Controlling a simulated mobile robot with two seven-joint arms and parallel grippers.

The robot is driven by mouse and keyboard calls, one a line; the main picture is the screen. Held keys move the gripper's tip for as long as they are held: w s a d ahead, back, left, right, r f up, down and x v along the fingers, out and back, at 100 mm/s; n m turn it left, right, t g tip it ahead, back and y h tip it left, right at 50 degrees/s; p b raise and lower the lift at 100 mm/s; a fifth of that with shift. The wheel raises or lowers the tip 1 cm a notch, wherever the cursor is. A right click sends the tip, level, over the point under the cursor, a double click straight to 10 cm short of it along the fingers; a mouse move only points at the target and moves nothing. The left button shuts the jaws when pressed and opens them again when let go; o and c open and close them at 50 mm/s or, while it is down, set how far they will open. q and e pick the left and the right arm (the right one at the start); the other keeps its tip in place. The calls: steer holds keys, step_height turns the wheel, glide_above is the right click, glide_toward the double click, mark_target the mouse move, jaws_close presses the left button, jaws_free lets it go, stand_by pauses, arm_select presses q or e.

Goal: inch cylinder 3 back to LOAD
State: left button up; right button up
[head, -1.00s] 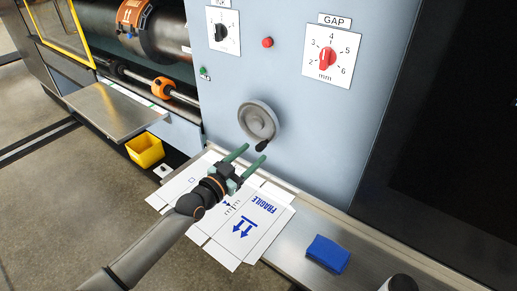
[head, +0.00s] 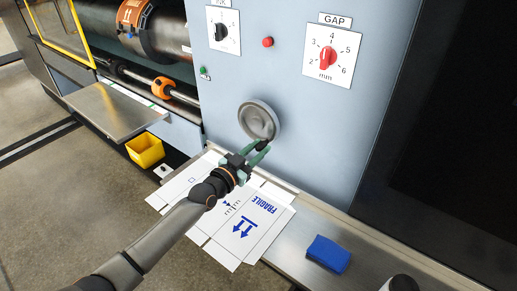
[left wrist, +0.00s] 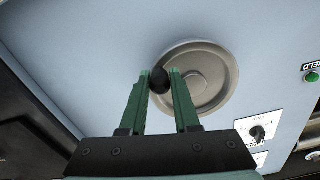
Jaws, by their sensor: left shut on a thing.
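The grey handwheel (head: 257,119) is on the pale blue machine panel, and it also shows in the left wrist view (left wrist: 208,78). Its black crank knob (left wrist: 159,80) is at the wheel's rim, low in the head view. My left gripper (head: 262,148) has its green fingers on either side of the knob and is shut on it. The print cylinder (head: 170,30) with an orange plate (head: 133,13) is at the upper left, inside the machine opening.
Printed cardboard sheets (head: 242,225) lie on the metal ledge below the wheel. A blue block (head: 327,254) sits on the ledge to the right. A yellow bin (head: 146,150) is at the left. A GAP dial (head: 328,57) and a red button (head: 267,43) are above.

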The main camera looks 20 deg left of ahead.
arm_select(q)
jaws_close()
stand_by(0.9)
